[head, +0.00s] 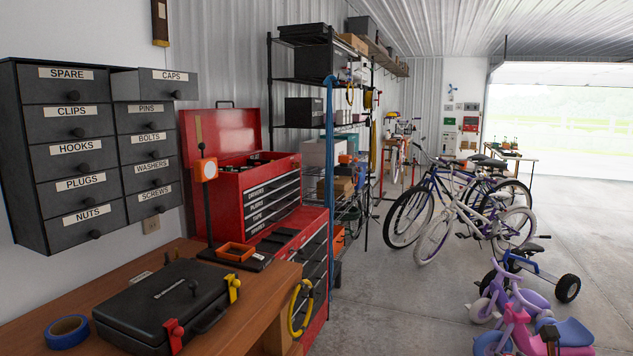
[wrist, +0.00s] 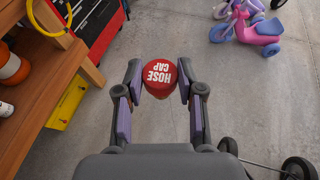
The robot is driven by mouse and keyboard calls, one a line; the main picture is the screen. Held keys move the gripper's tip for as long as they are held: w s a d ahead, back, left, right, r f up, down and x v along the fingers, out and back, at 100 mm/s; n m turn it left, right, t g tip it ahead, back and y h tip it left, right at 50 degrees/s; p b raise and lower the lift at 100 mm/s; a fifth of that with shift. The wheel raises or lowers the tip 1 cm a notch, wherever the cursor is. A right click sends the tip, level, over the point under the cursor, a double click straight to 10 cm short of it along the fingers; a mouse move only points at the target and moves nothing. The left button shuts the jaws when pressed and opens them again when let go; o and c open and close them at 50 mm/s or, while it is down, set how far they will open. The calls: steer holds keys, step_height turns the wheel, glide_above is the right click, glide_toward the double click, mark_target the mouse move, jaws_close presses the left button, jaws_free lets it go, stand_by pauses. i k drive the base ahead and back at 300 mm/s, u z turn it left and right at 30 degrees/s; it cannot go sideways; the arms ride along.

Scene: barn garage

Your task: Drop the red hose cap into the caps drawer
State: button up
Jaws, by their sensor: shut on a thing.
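In the wrist view my gripper (wrist: 160,95) has its two fingers on either side of the red hose cap (wrist: 160,76), which has white lettering reading HOSE CAP. It is shut on the cap and holds it above the concrete floor. In the head view the CAPS drawer (head: 155,85) is at the top right of the dark wall cabinet (head: 45,140). It is pulled out past the drawers below it. Its inside is hidden from this angle. Neither my gripper nor the cap shows in the head view.
A wooden workbench (head: 225,335) below the cabinet carries a black case (head: 150,310), blue tape (head: 67,331) and an orange tray (head: 236,251). A red tool chest (head: 262,200) stands beyond. Bicycles and a pink tricycle (head: 530,335) stand on the right. Open floor lies between.

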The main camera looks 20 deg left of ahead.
mark_target(156, 88)
steer(key=i, duration=2.2)
steer(key=u, duration=2.95)
